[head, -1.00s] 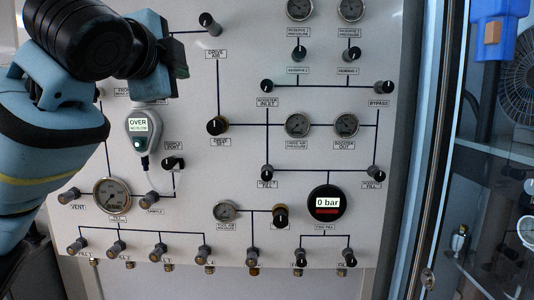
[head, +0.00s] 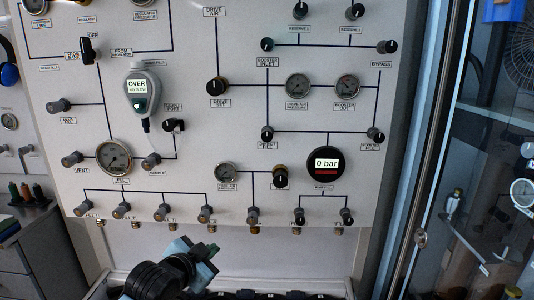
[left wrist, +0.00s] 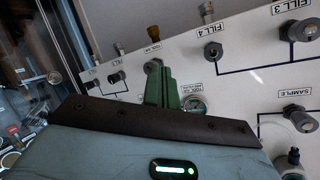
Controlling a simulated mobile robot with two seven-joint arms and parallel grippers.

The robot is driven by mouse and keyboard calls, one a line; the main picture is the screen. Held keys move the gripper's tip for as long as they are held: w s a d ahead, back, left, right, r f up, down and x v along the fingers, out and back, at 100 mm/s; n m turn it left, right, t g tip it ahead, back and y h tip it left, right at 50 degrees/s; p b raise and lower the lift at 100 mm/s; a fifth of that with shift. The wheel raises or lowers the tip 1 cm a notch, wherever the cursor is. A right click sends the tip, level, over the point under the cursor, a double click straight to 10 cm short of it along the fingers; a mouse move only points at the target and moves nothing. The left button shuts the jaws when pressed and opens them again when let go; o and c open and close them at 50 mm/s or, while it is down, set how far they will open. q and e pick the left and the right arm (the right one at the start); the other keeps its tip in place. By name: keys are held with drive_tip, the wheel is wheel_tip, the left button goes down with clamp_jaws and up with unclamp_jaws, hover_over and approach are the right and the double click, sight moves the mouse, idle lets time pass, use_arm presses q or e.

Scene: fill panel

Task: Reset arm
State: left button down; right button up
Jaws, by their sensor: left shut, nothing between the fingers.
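My left gripper (head: 208,250) is low in the head view, below the bottom edge of the fill panel (head: 215,150). Its green fingers are shut with nothing between them. In the left wrist view the green fingers (left wrist: 162,84) are together in front of the panel, which appears turned over with its labels upside down. I cannot tell from this view how far the fingertips are from the panel. My right gripper is in neither view.
The panel carries several knobs, gauges, a handheld meter reading OVER (head: 138,88) and a round display reading 0 bar (head: 325,164). A glass-fronted cabinet (head: 480,200) stands at the right. A grey drawer unit (head: 30,255) stands at the lower left.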

use_arm(q)
drive_tip(key=s+a+f+n+g+y, duration=0.1)
drive_tip(key=s+a+f+n, duration=0.1)
drive_tip(key=s+f, duration=0.75)
drive_tip(key=s+a+f+n+g, duration=0.1)
drive_tip(key=s+f+n, duration=0.2)
drive_tip(key=s+f, duration=0.7)
drive_tip(key=s+a+f+n+y, duration=0.1)
drive_tip(key=s+a+f, duration=0.1)
drive_tip(key=s+f, duration=0.4)
drive_tip(key=s+a+f+n+g+y, duration=0.1)
drive_tip(key=s+a+f+n, duration=0.1)
drive_tip(key=s+f, duration=0.4)
drive_tip(key=s, duration=0.4)
drive_tip(key=shift+s+f, duration=0.25)
drive_tip(key=shift+s, duration=0.05)
